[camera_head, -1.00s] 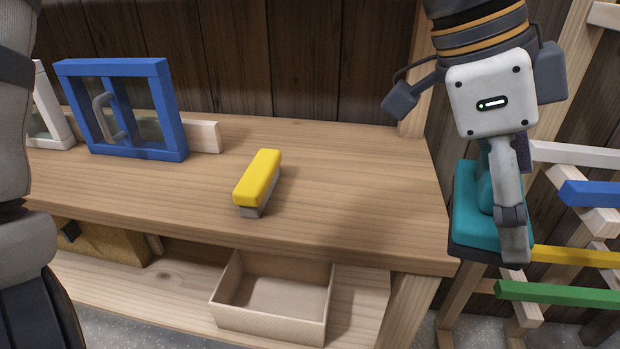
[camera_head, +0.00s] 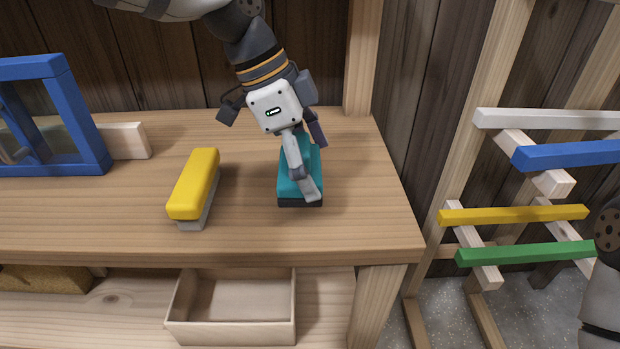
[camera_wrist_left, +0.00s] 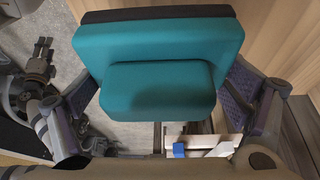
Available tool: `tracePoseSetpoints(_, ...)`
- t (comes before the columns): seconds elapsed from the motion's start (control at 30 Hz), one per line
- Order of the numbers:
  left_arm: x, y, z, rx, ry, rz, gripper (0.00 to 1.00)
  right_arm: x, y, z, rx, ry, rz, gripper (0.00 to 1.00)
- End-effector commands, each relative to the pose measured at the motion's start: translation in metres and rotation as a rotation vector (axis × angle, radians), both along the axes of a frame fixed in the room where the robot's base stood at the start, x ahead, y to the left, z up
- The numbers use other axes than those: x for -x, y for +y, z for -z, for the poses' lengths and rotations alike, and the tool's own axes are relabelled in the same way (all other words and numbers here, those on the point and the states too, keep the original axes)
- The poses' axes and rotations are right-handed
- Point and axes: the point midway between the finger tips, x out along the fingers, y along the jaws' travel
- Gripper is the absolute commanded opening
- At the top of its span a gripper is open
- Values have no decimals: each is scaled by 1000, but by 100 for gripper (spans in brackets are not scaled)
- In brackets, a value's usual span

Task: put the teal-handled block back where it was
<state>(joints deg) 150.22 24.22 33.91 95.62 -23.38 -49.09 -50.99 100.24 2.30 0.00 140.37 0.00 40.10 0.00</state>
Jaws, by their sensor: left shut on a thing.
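The teal-handled block (camera_head: 288,182) has a teal top and a dark base. My left gripper (camera_head: 306,172) is shut on it, coming from above with the block upright. In the head view it appears over the right part of the workbench (camera_head: 355,215), right of the yellow-handled block (camera_head: 195,185). I cannot tell whether its base touches the wood. In the left wrist view, the teal block (camera_wrist_left: 160,45) fills the space between both fingers. Part of my right arm shows at the head view's right edge. What seems to be my right gripper (camera_wrist_left: 42,48) is small in the left wrist view.
A blue-framed window (camera_head: 60,165) stands at the left of the bench. An open box (camera_head: 235,330) sits on the shelf below. A rack with white, blue, yellow (camera_head: 515,215) and green bars stands to the right. Bench wood around the teal block is clear.

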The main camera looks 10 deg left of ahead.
Motion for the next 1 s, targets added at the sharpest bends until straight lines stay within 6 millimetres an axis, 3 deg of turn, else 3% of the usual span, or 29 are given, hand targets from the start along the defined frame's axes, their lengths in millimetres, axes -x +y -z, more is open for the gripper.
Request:
tracePoseSetpoints(0.3,-9,5,39,1,-5,-1,57,3,0,3,0,11,0,40)
tracePoseSetpoints(0.6,-9,5,41,1,-8,0,57,3,0,2,0,9,0,40)
tracePoseSetpoints(0.63,-9,5,42,1,-7,-1,94,3,0,2,0,9,0,40)
tracePoseSetpoints(0.67,-9,5,42,0,-8,0,100,3,0,2,0,9,0,40)
tracePoseSetpoints(1.0,-9,5,41,1,-8,-1,100,3,0,3,0,10,0,40)
